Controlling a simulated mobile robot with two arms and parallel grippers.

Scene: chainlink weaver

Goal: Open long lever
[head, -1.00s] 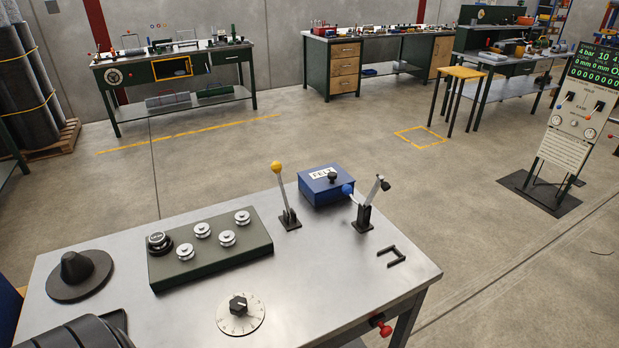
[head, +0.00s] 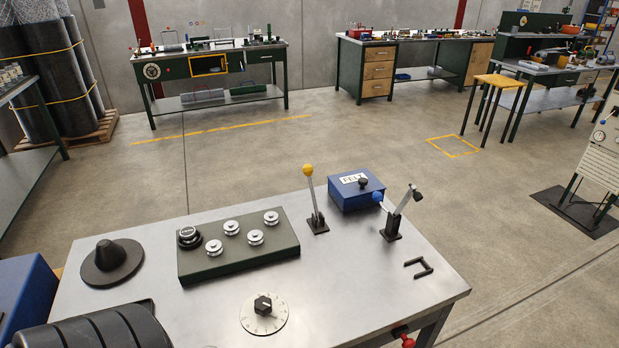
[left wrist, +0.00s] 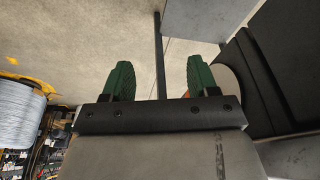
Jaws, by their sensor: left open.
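A grey lever with a yellow knob (head: 308,170) stands nearly upright on a small black base (head: 317,224), on the grey metal table. I cannot tell for certain which one is the long lever. My left gripper (left wrist: 155,80) shows only in the left wrist view, its green fingers apart with nothing between them. It is away from both levers. My right gripper is in neither view.
The table (head: 345,290) also holds a green panel with several knobs (head: 240,262), a white dial (head: 264,314), a black cone (head: 110,262), a blue box (head: 355,200), a black bracket (head: 418,267) and a black ribbed object (head: 85,328). Open floor (head: 300,140) lies behind it.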

